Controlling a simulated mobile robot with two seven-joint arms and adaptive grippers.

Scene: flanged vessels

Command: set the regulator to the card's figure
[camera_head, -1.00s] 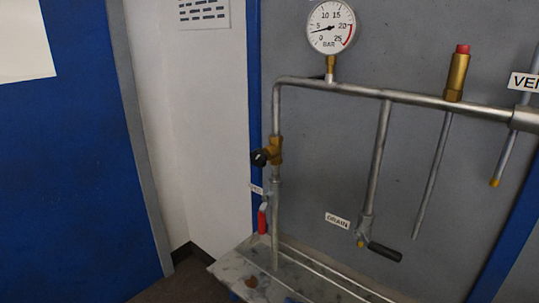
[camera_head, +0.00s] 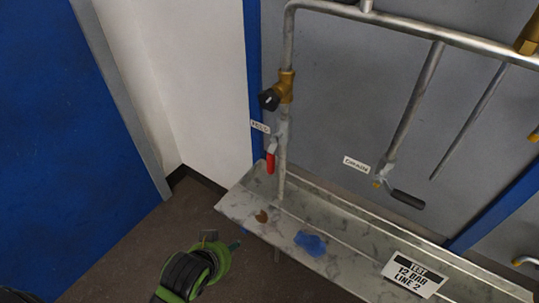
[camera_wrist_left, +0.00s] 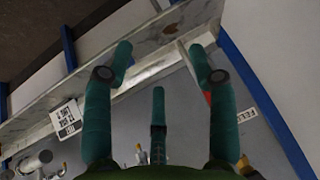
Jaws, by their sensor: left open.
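The regulator is a brass fitting (camera_head: 286,86) with a black knob (camera_head: 269,99) on the left upright pipe in the head view. A brass part (camera_wrist_left: 245,166) shows at the lower right edge of the left wrist view, partly cut off. The white card (camera_head: 414,276) reads "TEST 12 BAR LINE 2" and lies on the tray; it shows upside down in the left wrist view (camera_wrist_left: 66,121). My left gripper (camera_head: 216,254) is low at the left, below the tray's left end, apart from the regulator. Its teal fingers (camera_wrist_left: 159,50) are spread and empty. The gauge dial is out of view.
A red feed lever (camera_head: 270,163) hangs just below the regulator. A drain valve with a black handle (camera_head: 407,199) is to the right.

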